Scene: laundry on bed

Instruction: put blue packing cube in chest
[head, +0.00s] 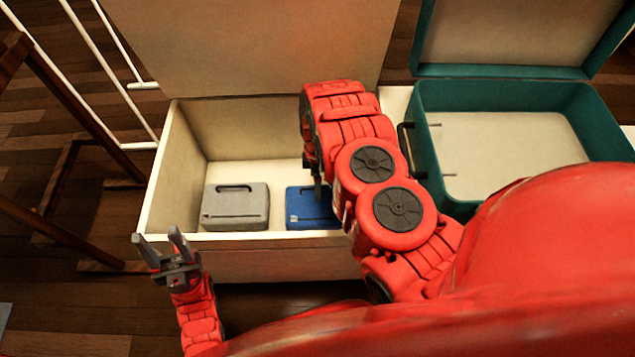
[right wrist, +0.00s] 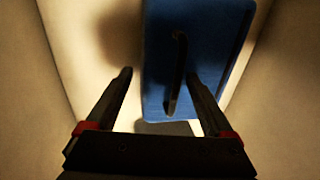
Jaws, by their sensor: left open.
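The blue packing cube (head: 308,208) lies inside the open cream chest (head: 180,150), on its floor near the front wall. My right arm hides the cube's right part. In the right wrist view the blue cube (right wrist: 210,45) is just beyond my right gripper (right wrist: 159,75), whose fingers are apart. The cube's dark handle shows near the right finger, and nothing is clasped between the fingers. My left gripper (head: 160,240) is open and empty at the chest's front left corner.
A grey packing cube (head: 235,205) lies in the chest to the left of the blue one. An open teal suitcase (head: 425,150) stands to the right. A wooden frame (head: 65,180) and white rails are at left. The chest's lid is raised.

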